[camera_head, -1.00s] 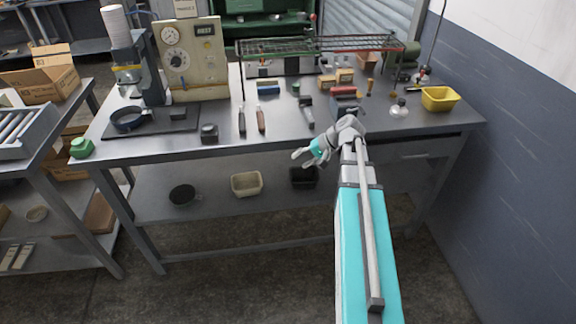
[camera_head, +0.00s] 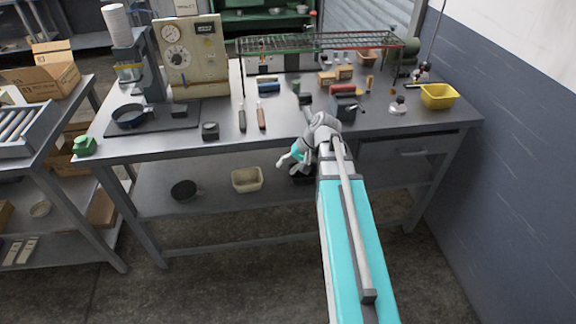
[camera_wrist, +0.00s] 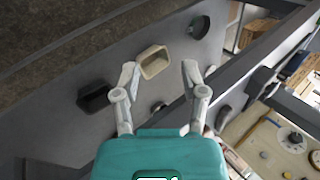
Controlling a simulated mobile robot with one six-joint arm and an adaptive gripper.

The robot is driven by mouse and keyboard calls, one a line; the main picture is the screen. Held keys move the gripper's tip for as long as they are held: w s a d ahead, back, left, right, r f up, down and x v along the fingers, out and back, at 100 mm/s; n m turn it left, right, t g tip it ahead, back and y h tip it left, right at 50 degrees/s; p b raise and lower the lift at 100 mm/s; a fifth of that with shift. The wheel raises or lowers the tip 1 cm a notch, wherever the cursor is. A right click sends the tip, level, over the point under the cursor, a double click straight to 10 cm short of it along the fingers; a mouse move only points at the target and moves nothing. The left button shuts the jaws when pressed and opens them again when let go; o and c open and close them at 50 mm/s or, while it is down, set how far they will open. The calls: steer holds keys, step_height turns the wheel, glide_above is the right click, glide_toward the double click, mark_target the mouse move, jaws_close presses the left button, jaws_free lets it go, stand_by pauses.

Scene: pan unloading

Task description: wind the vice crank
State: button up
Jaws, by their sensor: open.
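A small dark grey block that looks like the vice (camera_head: 344,109) stands near the front of the bench, right of centre, in the head view. A thin bar at its right side may be its crank; it is too small to be sure. My gripper (camera_head: 289,164) is in front of the bench's front edge, below and left of the vice, apart from it. In the wrist view my gripper (camera_wrist: 161,70) has its two fingers spread, with nothing between them. The vice cannot be made out in the wrist view.
The steel bench (camera_head: 190,142) holds a wire rack (camera_head: 320,42), a yellow bin (camera_head: 438,96), a pan (camera_head: 130,116) and hand tools. Its lower shelf holds a beige bin (camera_head: 247,180), also in the wrist view (camera_wrist: 153,62). A blue-grey wall (camera_head: 510,150) stands at right.

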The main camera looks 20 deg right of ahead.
steer(key=m+t+y+b, duration=0.2)
steer(key=m+t+b, duration=0.4)
steer(key=t, duration=0.6)
glide_toward(362, 110)
steer(key=s+d, duration=0.2)
steer(key=d, duration=0.1)
steer(key=shift+s+f, duration=0.2)
steer(key=x, duration=1.4)
steer(key=shift+s+a+r+b, duration=0.1)
steer(key=shift+b, duration=0.2)
